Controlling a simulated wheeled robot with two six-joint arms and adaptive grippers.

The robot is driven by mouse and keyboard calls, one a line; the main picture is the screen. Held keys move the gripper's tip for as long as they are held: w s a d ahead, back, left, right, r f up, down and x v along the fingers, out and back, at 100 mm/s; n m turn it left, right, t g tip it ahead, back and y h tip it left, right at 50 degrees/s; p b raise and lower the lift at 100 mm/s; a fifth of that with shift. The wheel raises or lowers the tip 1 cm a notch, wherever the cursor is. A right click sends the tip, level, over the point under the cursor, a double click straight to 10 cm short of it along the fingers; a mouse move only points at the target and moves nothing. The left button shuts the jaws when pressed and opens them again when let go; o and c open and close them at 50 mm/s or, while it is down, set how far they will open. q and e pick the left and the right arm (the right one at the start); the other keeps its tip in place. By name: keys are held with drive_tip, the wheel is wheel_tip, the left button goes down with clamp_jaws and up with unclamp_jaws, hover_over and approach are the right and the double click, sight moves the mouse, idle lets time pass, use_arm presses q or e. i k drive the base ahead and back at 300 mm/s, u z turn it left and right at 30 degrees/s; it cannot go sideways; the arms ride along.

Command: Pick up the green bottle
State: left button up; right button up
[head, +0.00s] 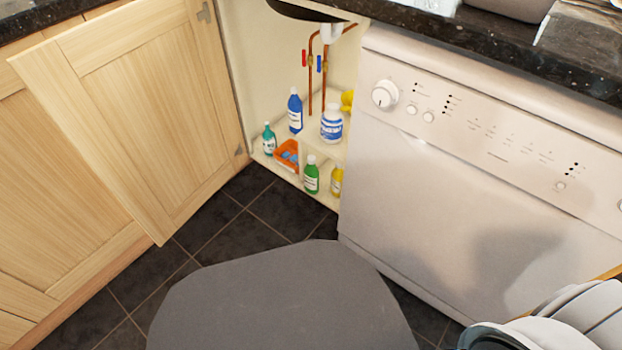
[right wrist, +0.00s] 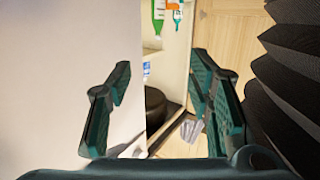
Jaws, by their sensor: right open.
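The green bottle (head: 311,175) has a white cap and a white label. It stands upright on the low front shelf of the open corner cupboard, between the orange tray and the yellow bottle. Part of a green bottle also shows in the right wrist view (right wrist: 158,12), at the top edge, cut off and seen upside down. My right gripper (right wrist: 163,98) is open and empty, its fingers spread wide, apart from the bottle. No gripper shows in the head view, and my left gripper is in neither view.
The orange tray (head: 286,155) and teal bottle (head: 269,139) are left of the bottle, the yellow bottle (head: 337,180) right. A blue bottle (head: 295,111) and white tub (head: 331,123) stand behind. The open cupboard door (head: 150,110) and white appliance (head: 480,170) flank the opening. Dark floor tiles (head: 255,225) are clear.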

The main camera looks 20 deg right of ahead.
sight(311, 174)
drive_tip(key=i, duration=1.5)
